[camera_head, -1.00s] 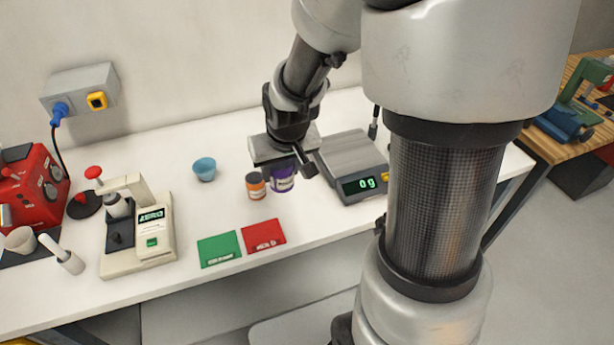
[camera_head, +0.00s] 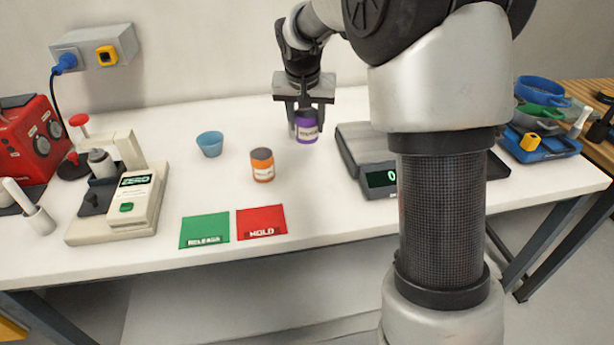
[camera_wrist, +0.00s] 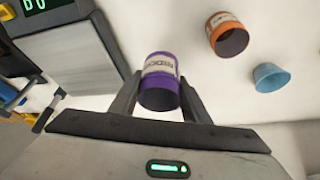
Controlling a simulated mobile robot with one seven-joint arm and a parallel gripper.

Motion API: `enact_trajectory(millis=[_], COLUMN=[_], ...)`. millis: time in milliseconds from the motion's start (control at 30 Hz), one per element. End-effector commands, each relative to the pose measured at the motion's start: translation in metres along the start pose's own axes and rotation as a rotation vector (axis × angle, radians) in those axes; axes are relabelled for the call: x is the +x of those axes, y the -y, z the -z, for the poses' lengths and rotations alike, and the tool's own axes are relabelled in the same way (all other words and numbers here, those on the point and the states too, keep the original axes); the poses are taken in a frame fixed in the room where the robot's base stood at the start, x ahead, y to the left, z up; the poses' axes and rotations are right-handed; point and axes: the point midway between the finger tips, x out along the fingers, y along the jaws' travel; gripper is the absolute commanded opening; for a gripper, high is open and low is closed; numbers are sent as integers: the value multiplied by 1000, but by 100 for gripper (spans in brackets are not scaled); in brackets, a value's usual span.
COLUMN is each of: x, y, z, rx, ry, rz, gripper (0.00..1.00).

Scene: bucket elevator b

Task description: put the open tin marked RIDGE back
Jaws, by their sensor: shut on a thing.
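A purple tin (camera_head: 307,130) with a white label is between the fingers of my gripper (camera_head: 308,115). In the wrist view the purple tin (camera_wrist: 160,75) shows a dark open mouth, and its label seems to read RIDGE. My gripper (camera_wrist: 158,95) is shut on its sides. I cannot tell for sure how far its base is above the table. An orange tin (camera_head: 262,165) with a pale label stands apart, to the left and nearer; its open mouth shows in the wrist view (camera_wrist: 232,42).
A blue cup (camera_head: 209,144) stands left of the tins. Green (camera_head: 204,231) and red HOLD (camera_head: 261,221) mats lie at the front. A scale (camera_head: 362,150) is close on the right, partly behind my arm. A ZERO device (camera_head: 135,205) stands left. Bare table surrounds the orange tin.

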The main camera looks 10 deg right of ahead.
Motion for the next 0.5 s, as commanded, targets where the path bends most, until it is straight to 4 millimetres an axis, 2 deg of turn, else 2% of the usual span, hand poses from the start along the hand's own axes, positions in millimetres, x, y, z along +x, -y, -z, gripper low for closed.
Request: enact_trajectory(millis=[200,367,500], x=[33,47,66], y=[0,0,0], z=[-14,-20,-29], rx=[1,1,0], ry=[4,0,3], rz=[-2,0,-1], gripper=[2,2,2])
